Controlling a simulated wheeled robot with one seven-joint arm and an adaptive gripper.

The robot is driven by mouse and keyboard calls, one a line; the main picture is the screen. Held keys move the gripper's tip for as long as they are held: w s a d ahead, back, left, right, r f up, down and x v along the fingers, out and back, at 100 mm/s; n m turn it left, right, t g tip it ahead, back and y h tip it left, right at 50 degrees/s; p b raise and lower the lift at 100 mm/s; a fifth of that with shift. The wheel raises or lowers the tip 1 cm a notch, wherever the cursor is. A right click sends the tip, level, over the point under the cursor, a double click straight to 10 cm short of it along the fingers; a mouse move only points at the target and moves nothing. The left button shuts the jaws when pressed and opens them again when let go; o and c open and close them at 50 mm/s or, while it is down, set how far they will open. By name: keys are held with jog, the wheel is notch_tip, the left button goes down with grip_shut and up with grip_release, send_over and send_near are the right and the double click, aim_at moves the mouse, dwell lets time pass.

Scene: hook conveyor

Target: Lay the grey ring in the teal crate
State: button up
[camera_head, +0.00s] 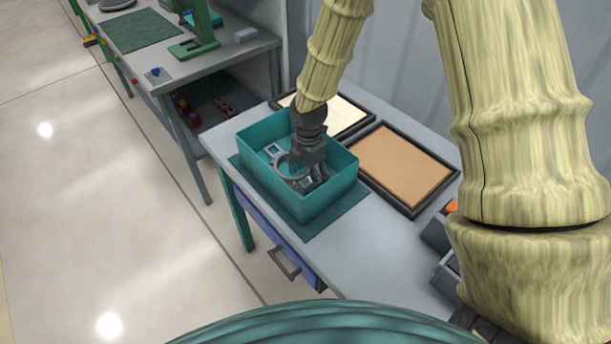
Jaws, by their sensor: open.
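The teal crate (322,203) stands on a dark green mat on the grey table. My gripper (308,180) reaches down inside the crate from above, with its jaws open. The grey ring (281,166) is in the crate, just left of my fingers. Part of the ring is hidden behind the gripper, and I cannot tell whether it touches a finger or rests fully on the crate floor. A few small grey and pale items lie around it in the crate.
A framed tan board (401,166) and a framed pale board (340,113) lie behind the crate. Dark bins (440,235) stand at the table's right. Another workbench (150,70) with a green mat is at the upper left. Open floor lies on the left.

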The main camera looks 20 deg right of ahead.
notch_tip(320, 180, up, 12)
jog(key=b, duration=0.2)
jog(key=shift+r+b, duration=0.15)
jog(key=shift+b, duration=0.25)
dwell(0.4)
